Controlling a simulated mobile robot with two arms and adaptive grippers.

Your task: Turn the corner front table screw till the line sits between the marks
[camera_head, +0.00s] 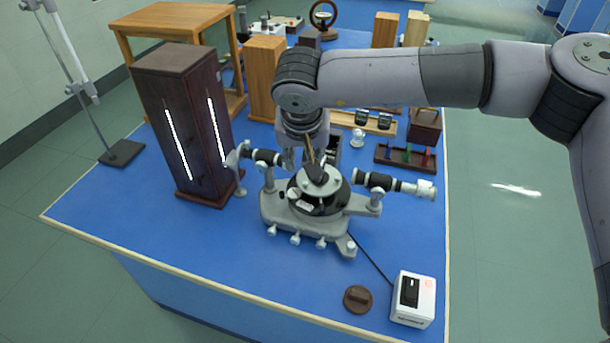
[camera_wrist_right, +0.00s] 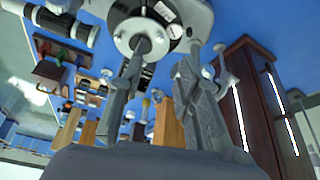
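The spectrometer (camera_head: 285,212) stands mid-bench, with a dark round table (camera_head: 325,197) at its centre. Several pale screw knobs (camera_head: 296,239) stick out along its front edge. I cannot tell which one is the corner front table screw. A white box (camera_head: 413,298) at the front right has a small dark screen with a pale line; marks are too small to read. My right gripper (camera_head: 311,158) points down at the back of the round table. In the wrist view its fingers (camera_wrist_right: 168,55) are apart, near a round pale part; contact is unclear. My left gripper is not in view.
A tall dark lamp housing (camera_head: 182,120) with bright slits stands left of the spectrometer. A telescope (camera_head: 396,184) reaches out to the right. A brown round cap (camera_head: 357,299) lies near the front edge. A rack (camera_head: 406,156) stands behind. The front left bench is clear.

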